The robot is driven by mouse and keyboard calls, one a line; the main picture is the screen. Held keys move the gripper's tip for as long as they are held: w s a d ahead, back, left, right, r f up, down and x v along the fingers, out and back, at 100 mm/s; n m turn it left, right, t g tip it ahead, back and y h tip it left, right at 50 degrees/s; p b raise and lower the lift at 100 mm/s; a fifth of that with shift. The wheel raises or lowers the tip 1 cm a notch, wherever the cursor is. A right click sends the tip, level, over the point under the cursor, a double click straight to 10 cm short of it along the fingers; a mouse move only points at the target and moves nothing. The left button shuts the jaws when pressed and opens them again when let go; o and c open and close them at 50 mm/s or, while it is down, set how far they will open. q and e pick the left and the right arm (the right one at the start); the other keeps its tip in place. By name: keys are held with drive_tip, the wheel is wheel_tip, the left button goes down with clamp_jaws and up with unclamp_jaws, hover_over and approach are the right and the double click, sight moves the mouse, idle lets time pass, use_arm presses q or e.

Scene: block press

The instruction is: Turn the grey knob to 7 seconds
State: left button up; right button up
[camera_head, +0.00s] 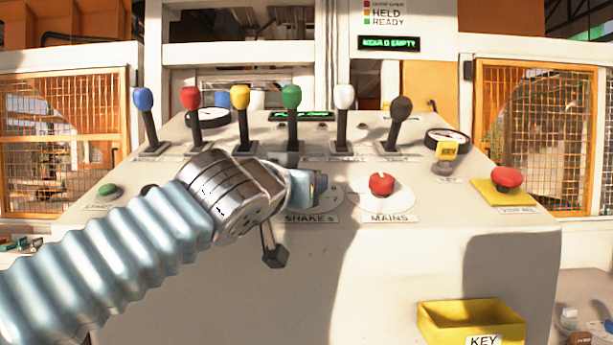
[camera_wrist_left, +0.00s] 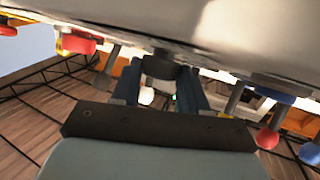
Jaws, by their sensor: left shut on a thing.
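My left gripper (camera_head: 316,187) reaches in from the left over the sloped panel, at the dial labelled SHAKE s (camera_head: 311,218). My arm and gripper hide the grey knob and most of the dial scale in the head view, so the setting cannot be read. In the left wrist view the dark grey knob (camera_wrist_left: 160,69) sits between the two fingers of my left gripper (camera_wrist_left: 160,88), which is shut on it. My right gripper is not in view.
A red MAINS knob (camera_head: 381,184) is close to the right of my gripper. Levers, including the green one (camera_head: 291,97), stand behind it. A red stop button (camera_head: 508,177) is at the right, a green button (camera_head: 108,190) at the left. A yellow KEY tray (camera_head: 470,322) is below.

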use_arm(q)
drive_tip(key=m+g+h, duration=0.1)
drive_tip(key=m+h, duration=0.1)
drive_tip(key=shift+w+a+m+g+h+p, duration=0.15)
drive_tip(key=shift+a+m+g+h+p, duration=0.15)
drive_tip(key=shift+m+g, duration=0.1)
drive_tip(key=shift+w+m+g+h, duration=0.1)
drive_tip(key=shift+m+g+h, duration=0.95)
drive_tip(key=shift+m, duration=0.35)
drive_tip(key=shift+m+g, duration=0.3)
drive_tip(key=shift+g, duration=0.05)
drive_tip(key=o, duration=1)
drive_tip(key=shift+o, duration=0.2)
drive_tip(key=b+v, duration=0.4)
drive_tip(key=v, duration=0.9)
drive_tip(key=shift+s+a, duration=0.3)
